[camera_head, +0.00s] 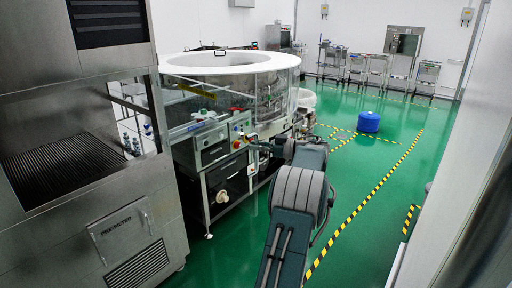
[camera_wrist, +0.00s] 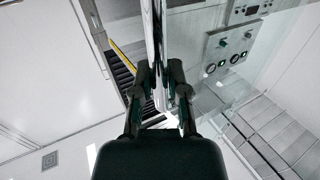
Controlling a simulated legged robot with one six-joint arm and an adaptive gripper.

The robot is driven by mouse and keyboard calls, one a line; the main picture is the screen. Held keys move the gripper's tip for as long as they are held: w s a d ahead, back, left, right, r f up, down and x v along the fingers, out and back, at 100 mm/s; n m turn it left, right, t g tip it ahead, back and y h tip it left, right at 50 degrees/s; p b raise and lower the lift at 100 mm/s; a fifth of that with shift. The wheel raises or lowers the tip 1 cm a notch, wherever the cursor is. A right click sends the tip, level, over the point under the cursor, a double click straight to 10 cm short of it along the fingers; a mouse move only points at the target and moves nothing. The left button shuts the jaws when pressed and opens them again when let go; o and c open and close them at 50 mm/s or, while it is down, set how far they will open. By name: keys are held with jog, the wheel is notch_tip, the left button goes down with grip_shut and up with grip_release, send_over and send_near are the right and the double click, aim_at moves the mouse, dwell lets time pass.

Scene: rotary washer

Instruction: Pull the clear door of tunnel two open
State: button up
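My gripper (camera_wrist: 159,82) shows in the wrist view, with its two dark fingers close together on either side of a narrow, shiny upright strip (camera_wrist: 157,30). The fingers look shut on this strip, which seems to be the edge or handle of the clear door. A see-through pane (camera_wrist: 205,85) spreads to the right of the fingers. In the head view my arm reaches to the washer's side, and my gripper (camera_head: 256,141) is small and dark beside the control box. The door itself cannot be made out clearly there.
A round white washer drum (camera_head: 225,62) with clear walls stands behind the control box (camera_head: 212,148). A steel cabinet (camera_head: 120,225) fills the left side. Green floor (camera_head: 370,185) with yellow-black stripes is open to the right, with a blue drum-shaped object (camera_head: 368,121) farther back.

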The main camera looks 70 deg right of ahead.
jog(key=o, duration=0.3)
jog(key=s, duration=0.4)
jog(key=s+d, duration=0.1)
jog(key=s, duration=0.3)
jog(key=s+d, duration=0.1)
jog(key=s, duration=0.3)
